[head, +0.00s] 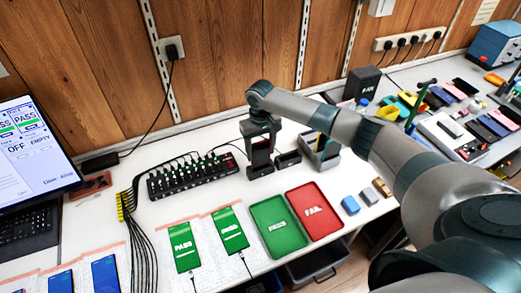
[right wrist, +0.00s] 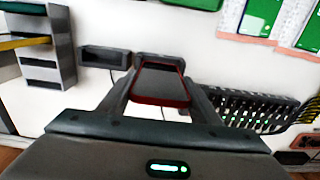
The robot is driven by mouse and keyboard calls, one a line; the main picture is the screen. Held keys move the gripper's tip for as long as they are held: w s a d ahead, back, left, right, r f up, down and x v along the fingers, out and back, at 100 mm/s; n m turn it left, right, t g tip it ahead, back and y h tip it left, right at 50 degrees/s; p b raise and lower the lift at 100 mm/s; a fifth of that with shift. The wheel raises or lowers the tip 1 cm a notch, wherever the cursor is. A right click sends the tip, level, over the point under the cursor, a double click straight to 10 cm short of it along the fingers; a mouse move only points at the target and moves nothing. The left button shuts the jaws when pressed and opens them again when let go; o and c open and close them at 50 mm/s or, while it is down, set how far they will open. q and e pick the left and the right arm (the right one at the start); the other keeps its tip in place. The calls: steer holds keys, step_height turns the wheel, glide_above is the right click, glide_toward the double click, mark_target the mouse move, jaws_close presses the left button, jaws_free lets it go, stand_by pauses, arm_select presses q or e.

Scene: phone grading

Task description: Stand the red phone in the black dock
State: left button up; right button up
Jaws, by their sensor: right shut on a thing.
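The red phone (right wrist: 160,86) shows a dark face with a red edge in the right wrist view. My right gripper (right wrist: 155,98) is shut on it, one finger on each side. In the head view the gripper (head: 261,142) points down with the phone (head: 261,156) upright between its fingers. A black dock (right wrist: 159,58) shows just beyond the phone's far end; the phone hides part of it, and I cannot tell whether the two touch. A second black dock (right wrist: 105,57) stands beside it, empty; it also shows in the head view (head: 288,158). My left gripper is not in view.
A black hub (head: 193,176) with several cables lies left of the docks. A grey organizer (head: 320,148) stands to their right. The green PASS tray (head: 260,211) and red FAIL tray (head: 335,222) lie in front. Phones showing PASS (head: 184,248) rest on mats at front left.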

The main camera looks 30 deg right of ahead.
mark_target(261, 142)
steer(key=shift+f, duration=0.6)
steer(key=o, duration=1.3)
steer(key=shift+c, duration=0.2)
steer(key=shift+r+p, duration=3.5)
steer(key=shift+p, duration=0.45)
steer(key=shift+s+f, duration=0.1)
